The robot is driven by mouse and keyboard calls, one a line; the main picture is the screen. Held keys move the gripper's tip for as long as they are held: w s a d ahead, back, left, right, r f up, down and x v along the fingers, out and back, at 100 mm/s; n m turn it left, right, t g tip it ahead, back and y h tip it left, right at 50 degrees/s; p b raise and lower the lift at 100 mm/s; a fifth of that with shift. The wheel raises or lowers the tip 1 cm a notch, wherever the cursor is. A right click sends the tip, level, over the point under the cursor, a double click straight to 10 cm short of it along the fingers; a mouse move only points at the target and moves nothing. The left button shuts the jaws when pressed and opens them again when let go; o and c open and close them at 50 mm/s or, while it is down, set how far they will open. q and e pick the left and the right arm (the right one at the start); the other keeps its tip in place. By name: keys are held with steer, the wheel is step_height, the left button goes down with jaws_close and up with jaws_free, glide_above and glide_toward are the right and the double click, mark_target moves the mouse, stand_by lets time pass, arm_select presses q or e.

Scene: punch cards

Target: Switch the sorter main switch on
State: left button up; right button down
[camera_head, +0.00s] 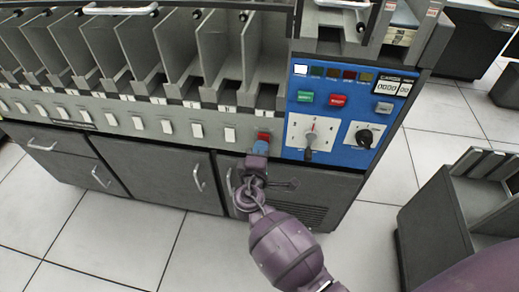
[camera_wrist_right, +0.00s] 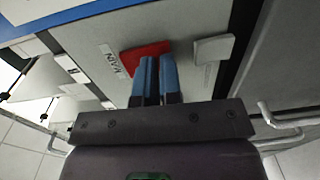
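The sorter main switch is a red rocker (camera_head: 264,136) at the right end of the row of white switches, just left of the blue panel. In the right wrist view the red rocker (camera_wrist_right: 140,54) sits beside a label reading MAIN. My right gripper (camera_head: 259,148) is right in front of it, just below it in the head view. Its blue fingers (camera_wrist_right: 157,62) are together with nothing between them, and their tips overlap the edge of the red rocker. I cannot tell whether they touch it. My left gripper is not in view.
The blue control panel (camera_head: 356,150) has green and red buttons, a lever, a knob and a counter. White switches (camera_head: 198,130) line the ledge under the grey card pockets (camera_head: 213,48). Cabinet doors with handles lie below. A grey rack (camera_head: 430,222) stands at right; tiled floor lies in front.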

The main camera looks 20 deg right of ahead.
steer(key=shift+d+r, duration=0.15)
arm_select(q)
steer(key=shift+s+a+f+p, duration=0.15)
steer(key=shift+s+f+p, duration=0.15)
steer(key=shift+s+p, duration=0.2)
arm_select(e)
steer(key=v, duration=1.1)
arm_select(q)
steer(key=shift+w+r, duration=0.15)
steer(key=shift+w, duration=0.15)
